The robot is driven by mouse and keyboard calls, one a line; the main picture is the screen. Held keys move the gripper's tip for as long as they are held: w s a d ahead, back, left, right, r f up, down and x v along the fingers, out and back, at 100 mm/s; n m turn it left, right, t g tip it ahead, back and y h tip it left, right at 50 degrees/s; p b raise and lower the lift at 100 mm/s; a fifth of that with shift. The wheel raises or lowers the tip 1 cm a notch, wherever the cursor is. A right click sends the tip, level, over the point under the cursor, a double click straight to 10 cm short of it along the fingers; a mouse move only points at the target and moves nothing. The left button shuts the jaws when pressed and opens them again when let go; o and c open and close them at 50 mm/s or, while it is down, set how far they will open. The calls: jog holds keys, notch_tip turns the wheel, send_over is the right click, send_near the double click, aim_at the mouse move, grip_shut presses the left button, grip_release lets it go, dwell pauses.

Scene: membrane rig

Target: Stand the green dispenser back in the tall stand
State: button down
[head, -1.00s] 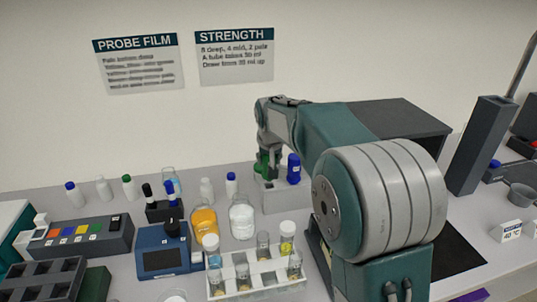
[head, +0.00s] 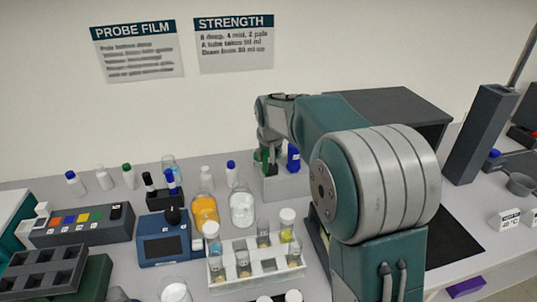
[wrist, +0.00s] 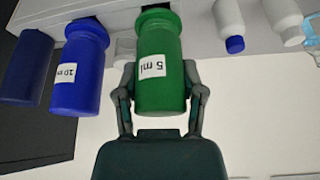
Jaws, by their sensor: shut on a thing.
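The green dispenser (wrist: 160,65), labelled 5 ml, is held between the fingers of my gripper (wrist: 162,100). In the head view the green dispenser (head: 262,158) is partly hidden behind my gripper (head: 269,160). It is over the left part of the light grey stand (head: 285,187). In the wrist view its narrow end is close to a dark slot in the stand; I cannot tell how far it is seated. A blue dispenser (head: 293,157) stands on the right of the same stand. It also shows in the wrist view (wrist: 78,85), labelled 10 ml.
An orange bottle (head: 205,209), a white jar (head: 241,208) and a white tube rack (head: 255,273) stand in front of the stand. Small capped bottles line the back left. A dark box (head: 395,100) is behind my arm; a tall grey holder (head: 482,135) stands at the right.

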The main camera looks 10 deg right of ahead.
jog(key=shift+f, duration=0.35)
dwell(0.3)
jog(key=shift+c, duration=0.6)
grip_release()
jog(key=v, duration=1.1)
jog(key=shift+s+r, duration=0.15)
jog(key=shift+r, duration=0.25)
